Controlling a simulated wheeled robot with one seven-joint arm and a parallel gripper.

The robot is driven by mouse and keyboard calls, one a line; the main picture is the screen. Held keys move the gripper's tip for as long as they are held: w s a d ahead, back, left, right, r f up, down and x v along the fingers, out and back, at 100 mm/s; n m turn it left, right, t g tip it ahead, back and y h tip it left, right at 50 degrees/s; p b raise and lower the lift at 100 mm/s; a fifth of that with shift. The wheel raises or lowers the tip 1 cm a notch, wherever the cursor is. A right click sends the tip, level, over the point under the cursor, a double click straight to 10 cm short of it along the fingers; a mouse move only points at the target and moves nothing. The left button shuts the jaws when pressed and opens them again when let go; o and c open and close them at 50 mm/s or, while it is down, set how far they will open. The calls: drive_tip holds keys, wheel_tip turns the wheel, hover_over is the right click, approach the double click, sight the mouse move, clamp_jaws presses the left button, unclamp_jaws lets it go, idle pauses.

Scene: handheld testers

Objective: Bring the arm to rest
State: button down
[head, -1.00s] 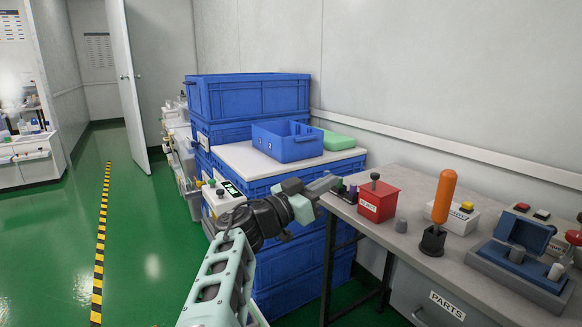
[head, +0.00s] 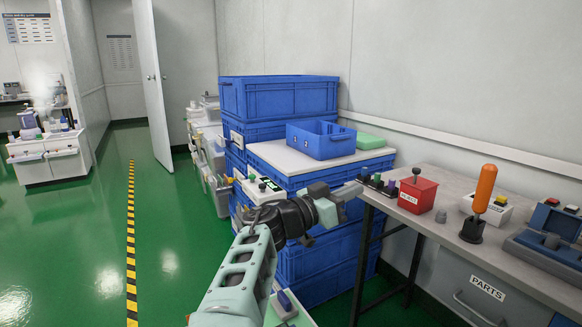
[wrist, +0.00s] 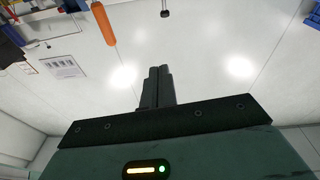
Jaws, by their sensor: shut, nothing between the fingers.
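My arm reaches up from the bottom of the head view, with the forearm rising and the wrist bent to the right. My gripper (head: 352,190) is at its end, in front of the blue crate stack and close to the left end of the grey table in the picture. In the wrist view the two dark fingers of my gripper (wrist: 157,75) lie together, with nothing between them. I cannot tell from the head view how far the fingertips are from the table edge.
A grey table (head: 438,213) on the right carries a red box (head: 417,194), an orange-handled tool (head: 484,190) and a blue-lidded device. Blue crates (head: 278,97) are stacked behind my arm, with an open blue bin (head: 321,140) on a white top. Green floor (head: 70,235) is clear on the left.

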drive_tip(key=s+d+f+n+g+y, duration=0.1)
drive_tip(key=s+d+f+g+y, duration=0.1)
drive_tip(key=d+f+g, duration=0.35)
drive_tip(key=s+d+f+n+g+y, duration=0.1)
drive_tip(key=s+d+f+g+y, duration=0.1)
drive_tip(key=d+f, duration=0.5)
drive_tip(key=s+f+n+g+y, duration=0.35)
drive_tip(key=s+f+y, duration=0.3)
drive_tip(key=s, duration=0.45)
drive_tip(key=s+a+r+n+t+y, duration=0.1)
drive_tip(key=s+a+r+n+y, duration=0.45)
drive_tip(key=s, duration=0.55)
drive_tip(key=s+a+r+n+t+y, duration=0.1)
drive_tip(key=s+a+r+n+y, duration=0.1)
drive_tip(key=s+a+r+n, duration=0.65)
drive_tip(key=s+d+r+p, duration=0.1)
drive_tip(key=r+p, duration=0.9)
drive_tip(key=p, duration=0.1)
drive_tip(key=s+d+r+p, duration=0.1)
drive_tip(key=d+r+p, duration=0.1)
drive_tip(key=r+p, duration=0.8)
drive_tip(key=shift+r+m+p, duration=0.15)
drive_tip(key=shift+m+p, duration=0.2)
drive_tip(key=shift+p, duration=0.1)
